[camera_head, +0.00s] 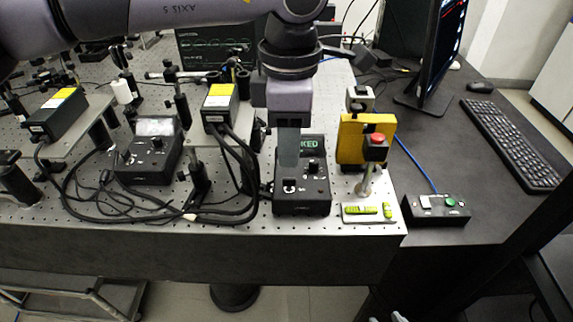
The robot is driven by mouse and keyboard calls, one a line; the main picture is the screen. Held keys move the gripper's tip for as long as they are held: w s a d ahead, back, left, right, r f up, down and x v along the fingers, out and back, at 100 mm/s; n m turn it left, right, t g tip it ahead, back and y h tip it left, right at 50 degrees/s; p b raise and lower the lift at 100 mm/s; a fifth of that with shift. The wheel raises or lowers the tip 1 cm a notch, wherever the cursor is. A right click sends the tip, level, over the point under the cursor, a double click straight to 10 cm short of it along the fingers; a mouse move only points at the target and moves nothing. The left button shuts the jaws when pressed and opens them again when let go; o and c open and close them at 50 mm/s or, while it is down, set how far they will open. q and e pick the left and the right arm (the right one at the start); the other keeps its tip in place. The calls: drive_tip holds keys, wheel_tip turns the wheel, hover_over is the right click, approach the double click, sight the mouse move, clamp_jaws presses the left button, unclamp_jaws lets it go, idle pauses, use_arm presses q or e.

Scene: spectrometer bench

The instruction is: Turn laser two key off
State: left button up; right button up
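Two black laser control boxes stand on the perforated optical bench. The right one (302,198) has a key switch (290,187) at its front left, a knob, and a screen with green letters ending in "KED". The left box (148,162) has a pale screen and a small knob. I cannot read which is laser two. My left gripper (288,160) points down over the right box, its grey fingertips just above and behind the key switch in the picture. The fingers cover part of the screen, and their gap does not show. Contact with the key is not clear. My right gripper is not in view.
Black cables (180,215) loop left of the right box. A yellow block (352,138) and red button (377,139) stand close at its right. A monitor (440,50) and keyboard (512,140) are farther right.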

sight(289, 178)
use_arm(q)
wheel_tip(289, 178, down, 6)
drive_tip(key=shift+f+p, duration=0.1)
drive_tip(key=shift+p, duration=0.2)
clamp_jaws()
